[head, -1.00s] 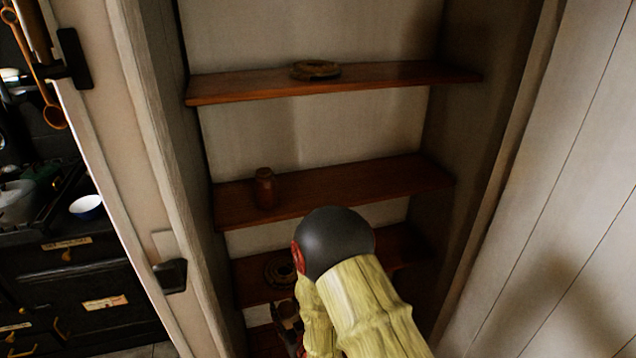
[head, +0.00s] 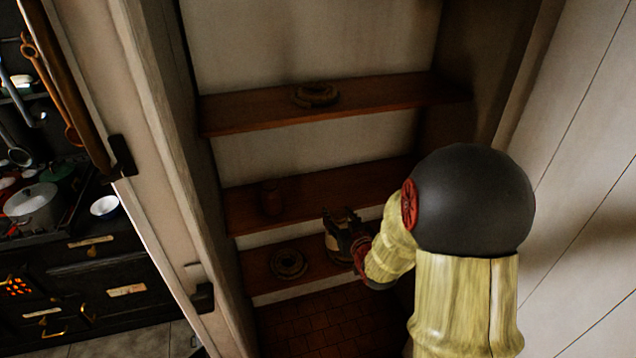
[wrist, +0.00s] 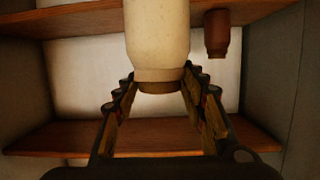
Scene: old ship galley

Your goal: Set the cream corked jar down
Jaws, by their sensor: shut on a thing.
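The cream corked jar (wrist: 158,38) is between the fingers of my gripper (wrist: 160,92) in the wrist view, which looks upside down. Its brown cork (wrist: 160,86) points down the picture, so the jar is about upright; its base is out of frame. In the head view my gripper (head: 345,226) is in front of the shelves, near the middle shelf (head: 330,188). A pale part of the jar (head: 333,243) shows below the fingers there. Whether its base touches anything cannot be seen.
A brown jar (head: 271,197) stands at the left of the middle shelf and also shows in the wrist view (wrist: 215,35). A round coiled thing (head: 315,95) lies on the upper shelf, another (head: 288,264) on the lower shelf. Side walls close in the cupboard; the middle shelf's right is clear.

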